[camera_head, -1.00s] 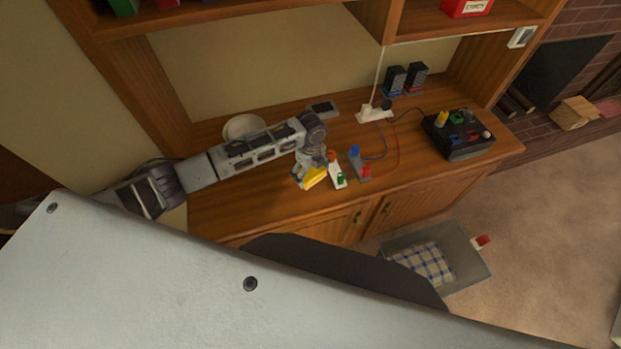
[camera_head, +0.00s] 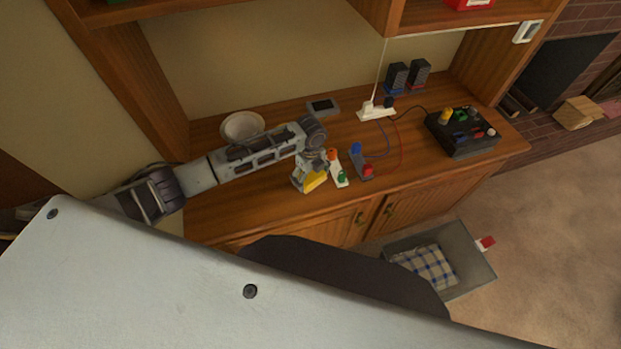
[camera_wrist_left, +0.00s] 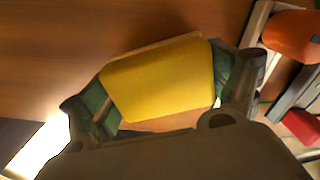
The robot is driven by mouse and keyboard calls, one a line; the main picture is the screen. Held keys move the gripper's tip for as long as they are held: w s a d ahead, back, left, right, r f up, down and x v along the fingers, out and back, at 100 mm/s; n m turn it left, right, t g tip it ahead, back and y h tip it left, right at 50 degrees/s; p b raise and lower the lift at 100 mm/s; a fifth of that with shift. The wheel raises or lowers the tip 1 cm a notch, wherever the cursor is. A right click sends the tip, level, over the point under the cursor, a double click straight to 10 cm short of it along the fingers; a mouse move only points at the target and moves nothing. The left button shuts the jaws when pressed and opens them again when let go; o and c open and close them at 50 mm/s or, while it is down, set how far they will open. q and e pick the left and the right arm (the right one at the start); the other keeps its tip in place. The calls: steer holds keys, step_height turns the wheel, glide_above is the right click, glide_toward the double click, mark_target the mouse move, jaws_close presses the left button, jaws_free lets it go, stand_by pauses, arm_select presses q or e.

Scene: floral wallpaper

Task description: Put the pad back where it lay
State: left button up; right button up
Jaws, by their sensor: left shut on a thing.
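The yellow pad (camera_head: 316,181) is between the fingers of my left gripper (camera_head: 309,179), low over the front middle of the wooden cabinet top (camera_head: 235,211). In the left wrist view the pad (camera_wrist_left: 165,80) fills the gap between the two fingers, and my left gripper (camera_wrist_left: 160,90) is shut on it. Brown wood shows beyond it. I cannot tell whether the pad touches the wood. My right gripper is not in view.
A white strip with orange and green parts (camera_head: 337,168) lies just right of the gripper, then a grey piece with blue and red parts (camera_head: 361,162). A white bowl (camera_head: 243,126) is behind the arm. A black box (camera_head: 462,132) stands right. Left front wood is clear.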

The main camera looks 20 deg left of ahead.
mark_target(311, 174)
arm_select(q)
steer(key=shift+f, duration=0.2)
stand_by(0.4)
steer(key=o, duration=0.8)
steer(key=shift+r, duration=0.35)
steer(key=shift+r+p, duration=4.4)
steer(key=shift+p, duration=0.25)
steer(key=shift+r, duration=1.4)
